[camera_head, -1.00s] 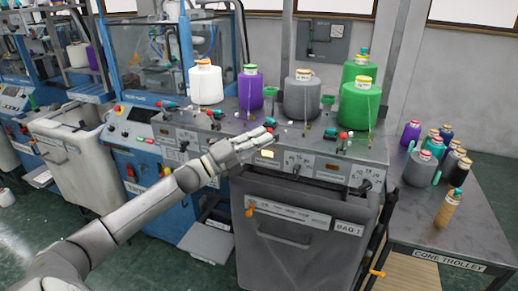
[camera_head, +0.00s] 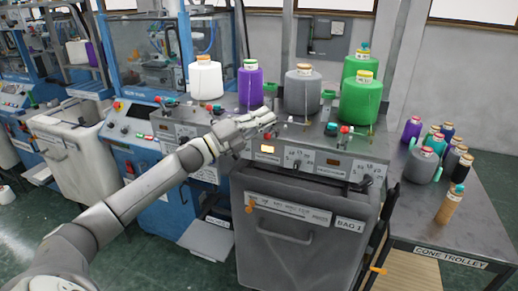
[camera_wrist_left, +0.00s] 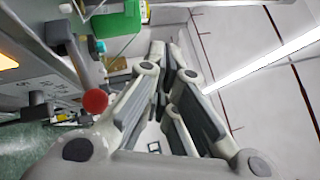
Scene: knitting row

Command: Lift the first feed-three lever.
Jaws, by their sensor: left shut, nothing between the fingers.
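My left gripper (camera_head: 268,118) is shut and empty in the head view, just above the front panel of the knitting machine, in front of the purple and grey cones. Small levers with red and teal knobs stand on the panel; a red knob (camera_head: 345,129) and a teal knob (camera_head: 331,129) show to the right of the gripper. In the left wrist view, a red knob (camera_wrist_left: 95,101) is left of the fingers (camera_wrist_left: 172,62), apparently apart from them. Which lever is the first feed-three one I cannot tell; the gripper and forearm hide part of the panel. My right gripper is not in view.
White (camera_head: 206,80), purple (camera_head: 250,85), grey (camera_head: 304,91) and green (camera_head: 360,103) cones stand behind the panel. A grey bag bin (camera_head: 290,235) is below it. A cone trolley (camera_head: 430,225) with several small cones stands at the right.

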